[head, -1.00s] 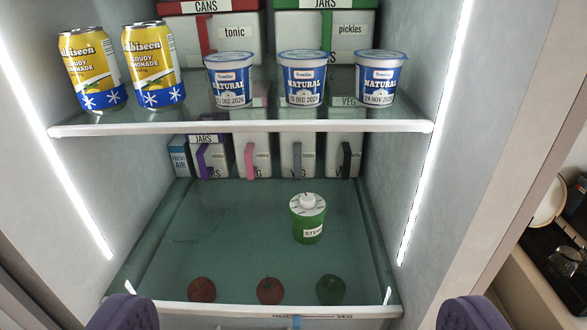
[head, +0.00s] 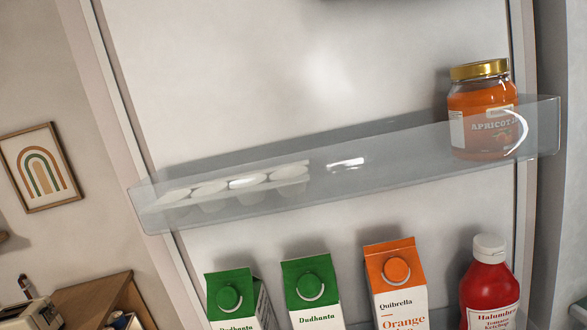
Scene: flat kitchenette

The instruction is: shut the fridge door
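The inner face of the fridge door (head: 300,80) fills most of the head view, tilted in the picture, so the door stands open. A clear door shelf (head: 400,165) crosses it, with an egg holder (head: 250,183) at its left and an apricot jar (head: 483,120) at its right. Below are two green-topped cartons (head: 232,295) (head: 308,285), an orange carton (head: 398,280) and a red ketchup bottle (head: 489,285). The fridge's main compartment is out of view. My gripper is not in view.
Left of the door is a wall with a framed rainbow picture (head: 41,166). A wooden unit (head: 95,298) stands at the lower left, with a pale appliance (head: 30,315) beside it.

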